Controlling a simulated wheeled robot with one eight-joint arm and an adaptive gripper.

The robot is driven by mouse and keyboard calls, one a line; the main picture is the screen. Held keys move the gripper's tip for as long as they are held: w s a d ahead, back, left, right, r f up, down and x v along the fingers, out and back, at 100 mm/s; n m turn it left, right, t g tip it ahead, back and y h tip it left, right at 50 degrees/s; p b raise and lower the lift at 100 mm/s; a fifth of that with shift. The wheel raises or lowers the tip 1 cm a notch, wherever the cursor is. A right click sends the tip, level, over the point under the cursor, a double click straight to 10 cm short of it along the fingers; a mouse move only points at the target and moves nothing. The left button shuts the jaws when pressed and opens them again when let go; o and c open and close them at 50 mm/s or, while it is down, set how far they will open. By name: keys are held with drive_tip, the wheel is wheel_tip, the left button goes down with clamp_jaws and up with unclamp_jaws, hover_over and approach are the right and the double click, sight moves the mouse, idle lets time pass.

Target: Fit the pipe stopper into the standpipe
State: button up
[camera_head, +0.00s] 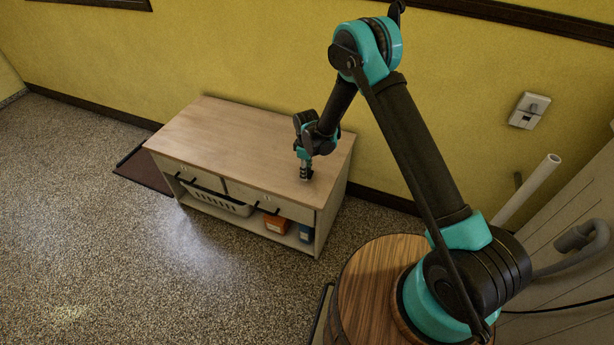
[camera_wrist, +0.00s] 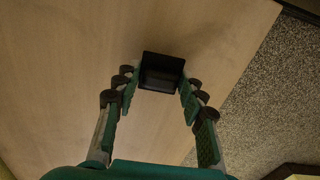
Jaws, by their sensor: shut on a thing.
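My gripper (camera_head: 305,172) is low over the right part of the wooden bench top, pointing down. In the wrist view my gripper (camera_wrist: 157,88) has its two fingers on either side of a dark, square-looking pipe stopper (camera_wrist: 161,72), shut on it. The stopper is at or just above the bench top; I cannot tell if it touches. In the head view it is too small and dark to make out clearly. The white standpipe (camera_head: 528,190) is at the right, leaning in the picture, with its open round top visible. It is well apart from my gripper.
The bench (camera_head: 225,135) is otherwise bare on top. Its shelf holds a white basket (camera_head: 225,204), an orange box (camera_head: 277,225) and a blue item (camera_head: 305,233). A grey bent hose (camera_head: 580,240) is beside the standpipe. A yellow wall (camera_head: 230,60) runs behind the bench.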

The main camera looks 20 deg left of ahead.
drive_tip(key=shift+r, duration=2)
